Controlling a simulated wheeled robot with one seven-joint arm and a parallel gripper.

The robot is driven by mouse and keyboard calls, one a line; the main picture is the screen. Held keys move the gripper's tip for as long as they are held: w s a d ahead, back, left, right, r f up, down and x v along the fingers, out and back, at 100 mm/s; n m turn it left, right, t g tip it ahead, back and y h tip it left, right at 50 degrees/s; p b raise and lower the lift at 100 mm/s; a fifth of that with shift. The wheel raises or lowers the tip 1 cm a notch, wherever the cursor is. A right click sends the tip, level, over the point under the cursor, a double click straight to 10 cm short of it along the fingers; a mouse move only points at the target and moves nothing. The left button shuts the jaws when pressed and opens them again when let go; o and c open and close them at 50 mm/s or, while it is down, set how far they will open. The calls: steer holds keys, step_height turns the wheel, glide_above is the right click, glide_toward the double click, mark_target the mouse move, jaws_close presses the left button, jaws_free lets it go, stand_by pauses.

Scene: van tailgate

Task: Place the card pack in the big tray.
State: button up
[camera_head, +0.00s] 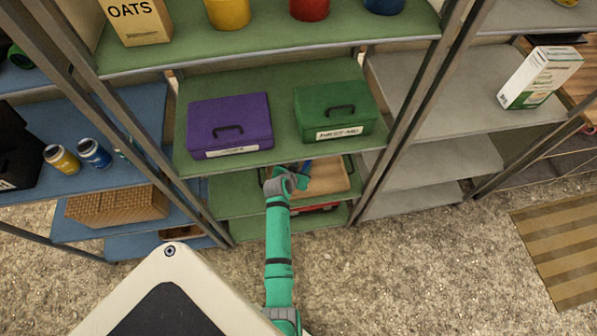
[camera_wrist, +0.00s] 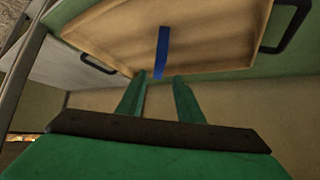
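The big tray (camera_wrist: 215,40) is a tan, wooden-looking tray with black handles, and it also shows on a lower green shelf in the head view (camera_head: 330,178). A narrow blue piece, apparently the card pack (camera_wrist: 162,48), shows against the tray floor. It also shows beside my gripper in the head view (camera_head: 307,166). My gripper (camera_wrist: 160,78) has its two green fingers apart, with a gap on each side of the blue piece's near end. In the head view my gripper (camera_head: 299,180) is at the tray's left part. Whether the pack touches the tray floor is hard to tell.
Just above the tray is a shelf (camera_head: 286,154) with a purple box (camera_head: 230,122) and a green first-aid box (camera_head: 335,108). A red thing (camera_head: 318,209) lies on the shelf below. Metal posts (camera_head: 413,105) flank the bay. The grey shelf at right (camera_head: 440,165) is bare.

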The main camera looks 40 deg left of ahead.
steer(key=shift+v, duration=2.5)
steer(key=shift+d, duration=0.2)
steer(key=s+d+t, duration=0.1)
steer(key=d, duration=1.5)
steer(key=s+d+r+t, duration=0.1)
steer(key=s+d+r, duration=0.1)
steer(key=s+d, duration=0.85)
steer(key=s+d+r+m+t+h, duration=0.1)
steer(key=s+d+r, duration=0.3)
steer(key=s+r, duration=0.5)
steer(key=s+d+r+m+t+h, duration=0.1)
steer(key=s+d+r+m+t, duration=0.1)
steer(key=s+r, duration=0.7)
step_height(320, 180, up, 4)
steer(key=shift+d+f+t+h, duration=0.25)
steer(key=shift+d+t, duration=0.45)
steer(key=shift+d, duration=0.55)
